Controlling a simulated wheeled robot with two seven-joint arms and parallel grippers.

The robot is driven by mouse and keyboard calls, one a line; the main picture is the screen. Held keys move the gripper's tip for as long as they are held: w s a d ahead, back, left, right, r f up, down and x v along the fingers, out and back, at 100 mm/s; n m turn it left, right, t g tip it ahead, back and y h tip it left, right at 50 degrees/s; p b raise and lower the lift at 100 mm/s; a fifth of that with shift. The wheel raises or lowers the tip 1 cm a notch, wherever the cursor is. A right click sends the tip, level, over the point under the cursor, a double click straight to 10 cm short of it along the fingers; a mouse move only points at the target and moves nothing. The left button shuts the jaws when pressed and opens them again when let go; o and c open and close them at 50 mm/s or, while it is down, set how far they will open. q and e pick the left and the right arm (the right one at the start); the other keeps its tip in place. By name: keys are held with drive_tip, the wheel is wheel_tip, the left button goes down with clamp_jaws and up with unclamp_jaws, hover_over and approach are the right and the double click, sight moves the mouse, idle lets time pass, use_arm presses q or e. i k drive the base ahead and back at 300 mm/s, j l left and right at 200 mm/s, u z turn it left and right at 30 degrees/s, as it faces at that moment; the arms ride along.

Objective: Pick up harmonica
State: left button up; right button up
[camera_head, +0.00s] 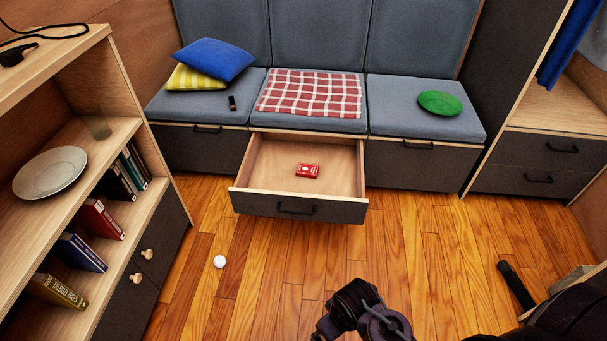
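No object is clearly recognisable as a harmonica. A small dark oblong object (232,102) lies on the left seat cushion, in front of the yellow pillow; it is too small to identify with certainty. Dark jointed parts of my own arm show at the bottom centre, well apart from the bench. No gripper fingertips can be made out.
A bookshelf (150,186) stands left. A white ball (220,262) and a black oblong object (516,286) lie on the floor. Floor before the drawer is largely clear.

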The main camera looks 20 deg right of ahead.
sight(230, 99)
drive_tip(key=u, duration=0.25)
drive_tip(key=i+l+u, duration=0.15)
drive_tip(key=l+u, duration=0.7)
drive_tip(key=l, duration=0.2)
